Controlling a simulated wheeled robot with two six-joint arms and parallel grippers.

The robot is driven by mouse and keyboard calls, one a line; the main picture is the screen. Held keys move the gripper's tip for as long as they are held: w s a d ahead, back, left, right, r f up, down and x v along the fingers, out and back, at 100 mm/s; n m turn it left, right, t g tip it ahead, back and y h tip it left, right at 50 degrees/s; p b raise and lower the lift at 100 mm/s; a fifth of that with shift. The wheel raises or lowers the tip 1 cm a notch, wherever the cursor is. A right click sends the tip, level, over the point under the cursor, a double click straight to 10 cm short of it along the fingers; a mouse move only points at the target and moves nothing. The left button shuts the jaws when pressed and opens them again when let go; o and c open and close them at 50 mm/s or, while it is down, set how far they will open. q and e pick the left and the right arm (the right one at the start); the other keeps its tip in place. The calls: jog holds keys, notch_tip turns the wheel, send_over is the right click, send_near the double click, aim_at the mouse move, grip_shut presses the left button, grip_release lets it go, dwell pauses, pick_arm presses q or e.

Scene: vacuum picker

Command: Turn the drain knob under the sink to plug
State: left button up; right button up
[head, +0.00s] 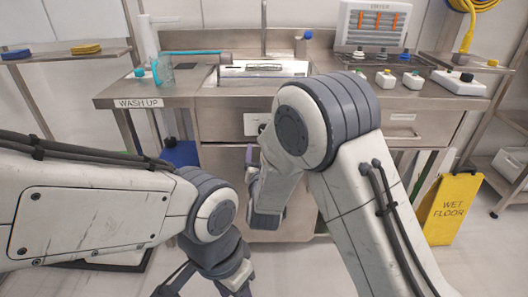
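A white panel (252,123) sits on the steel front below the sink (263,69). A dark knob (262,128) shows at its right side, partly covered by my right arm. My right arm bends down in front of the cabinet, its wrist just below the panel. My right gripper's fingertips are hidden behind the wrist, so I cannot tell whether they touch anything. My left gripper (208,282) hangs low at the bottom edge, well away from the panel. Its finger ends are partly cut off, and its opening is unclear.
The steel counter (200,92) holds a clear jug (163,70) and several small knobbed boxes (384,78). A yellow wet floor sign (452,207) stands at the right. A blue container (180,153) sits under the counter at the left. Side shelves flank the counter.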

aim_at(264, 132)
jog(key=shift+t+h, duration=0.3)
jog(key=w, duration=0.7)
jog(key=w+b, duration=0.1)
jog(key=w, duration=0.2)
jog(key=shift+w+d+f, duration=0.15)
jog(key=shift+w+d, duration=0.2)
grip_shut()
